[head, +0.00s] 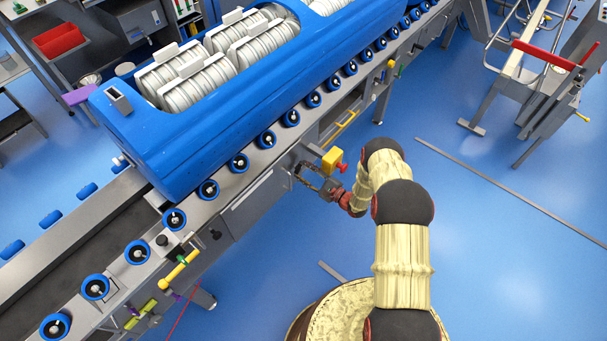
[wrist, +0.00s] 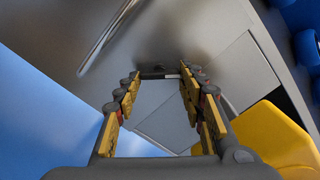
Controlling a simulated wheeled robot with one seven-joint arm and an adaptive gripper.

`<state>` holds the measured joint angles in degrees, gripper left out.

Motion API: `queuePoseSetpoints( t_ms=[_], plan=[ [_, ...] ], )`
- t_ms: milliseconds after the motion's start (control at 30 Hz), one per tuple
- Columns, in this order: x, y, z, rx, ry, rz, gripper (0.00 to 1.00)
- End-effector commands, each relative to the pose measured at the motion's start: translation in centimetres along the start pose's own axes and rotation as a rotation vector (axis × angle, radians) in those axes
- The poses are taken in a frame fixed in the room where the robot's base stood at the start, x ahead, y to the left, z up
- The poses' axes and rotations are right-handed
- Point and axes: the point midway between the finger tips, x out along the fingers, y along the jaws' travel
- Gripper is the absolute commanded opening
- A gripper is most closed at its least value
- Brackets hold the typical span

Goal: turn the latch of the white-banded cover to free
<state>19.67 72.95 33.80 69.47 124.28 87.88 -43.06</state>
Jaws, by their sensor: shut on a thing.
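My gripper (head: 298,172) is at the side of the conveyor frame, low beside the yellow box. In the wrist view my gripper (wrist: 160,74) has its two fingers some way apart, with their tips closed on the ends of a small dark bar, the latch (wrist: 154,73). A pale mark shows at the bar's right end. The latch sits against a grey metal face. A grey cover panel with a pale strip (head: 252,189) shows on the frame's side, left of my gripper. I cannot tell the latch's turn angle clearly, and the fingertips hide its ends.
A yellow box (head: 332,160) with a red knob is close beside my gripper; it also shows in the wrist view (wrist: 268,140). A blue tub carrier (head: 205,125) with white racks stands on the conveyor above. Blue rollers (head: 208,189) line the edge. Open blue floor lies right.

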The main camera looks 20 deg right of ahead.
Motion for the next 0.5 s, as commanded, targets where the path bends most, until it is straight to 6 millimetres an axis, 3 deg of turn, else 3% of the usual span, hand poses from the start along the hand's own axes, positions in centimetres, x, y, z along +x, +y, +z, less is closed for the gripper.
queuePoseSetpoints(
  t_ms=[500],
  plan=[
    [0.0,-0.06,-0.03,-0.477,-0.001,0.001,0.15]
  ],
)
